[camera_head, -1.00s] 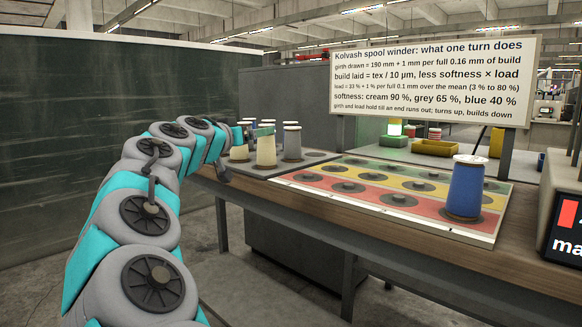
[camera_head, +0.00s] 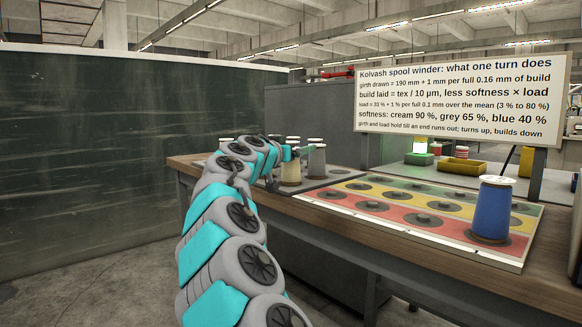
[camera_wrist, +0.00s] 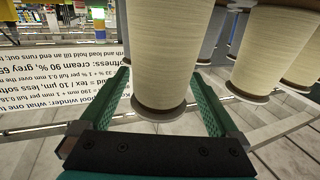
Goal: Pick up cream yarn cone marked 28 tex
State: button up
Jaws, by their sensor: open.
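In the wrist view a cream yarn cone (camera_wrist: 160,50) stands between the two green fingers of my open gripper (camera_wrist: 158,80). Its sides appear clear of both fingers, though contact is hard to judge. In the head view my gripper (camera_head: 297,152) is at the cream cone (camera_head: 291,173) at the front of the grey cone board (camera_head: 338,178). More cream cones (camera_wrist: 270,45) stand to the right in the wrist view. No tex marking is readable on any cone, so I cannot tell which is 28 tex. My arm hides part of the group.
Grey cones (camera_head: 317,160) stand close beside the cream cone. A coloured board (camera_head: 350,197) with round holders lies to the right, with a blue cone (camera_head: 492,210) on it. A sign (camera_head: 455,98) stands behind. A yellow tray (camera_head: 461,165) is at the back.

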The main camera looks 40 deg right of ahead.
jog(key=shift+d, duration=0.15)
grip_shut()
dwell(0.7)
